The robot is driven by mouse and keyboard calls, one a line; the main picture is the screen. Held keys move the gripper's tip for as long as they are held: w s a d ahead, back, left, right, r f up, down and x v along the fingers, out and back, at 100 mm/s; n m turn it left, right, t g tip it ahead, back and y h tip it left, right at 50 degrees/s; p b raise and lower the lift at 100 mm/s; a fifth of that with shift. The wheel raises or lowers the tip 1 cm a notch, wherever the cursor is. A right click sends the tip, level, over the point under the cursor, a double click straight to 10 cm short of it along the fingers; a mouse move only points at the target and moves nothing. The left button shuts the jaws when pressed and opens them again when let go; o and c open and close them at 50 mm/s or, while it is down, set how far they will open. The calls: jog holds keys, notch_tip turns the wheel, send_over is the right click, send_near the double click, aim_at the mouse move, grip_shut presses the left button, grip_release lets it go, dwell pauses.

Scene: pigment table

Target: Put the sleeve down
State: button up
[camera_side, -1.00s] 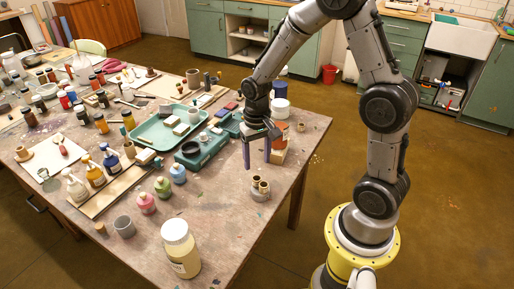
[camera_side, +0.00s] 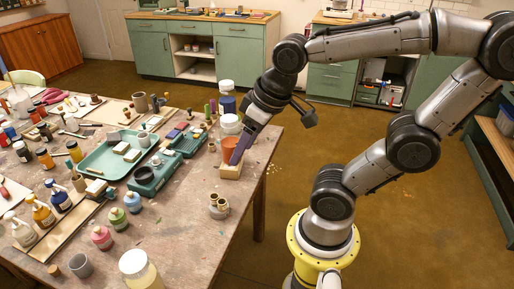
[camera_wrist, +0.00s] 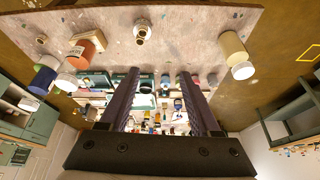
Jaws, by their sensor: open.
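Two small tan, brass-like cylinders (camera_side: 218,203) stand close together on a low grey base near the right front of the table. One looks like the sleeve, but I cannot tell which. In the wrist view they show as a small brassy ringed piece (camera_wrist: 142,32). My gripper (camera_side: 236,160) is tilted, with its purplish fingers over the table's right side, behind the cylinders in the side view. It appears close to an orange cup (camera_side: 229,146) and a pale wooden block (camera_side: 231,172); contact is unclear. In the wrist view the fingers (camera_wrist: 160,76) are apart with nothing held between them.
White-lidded containers (camera_side: 230,124) stand behind the orange cup. A green tray (camera_side: 117,152) and a dark green case (camera_side: 152,172) lie left of my gripper. A large white-lidded jar (camera_side: 138,270) stands at the front. The tabletop between jar and cylinders is clear.

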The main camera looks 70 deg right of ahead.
jog(key=shift+s+a+r+n+t, duration=0.2)
jog(key=shift+s+n+t, duration=0.1)
jog(key=shift+s, duration=0.5)
jog(key=shift+s+a+r+n+t, duration=0.1)
jog(key=shift+s+a+n+t, duration=0.15)
jog(key=shift+s, duration=0.55)
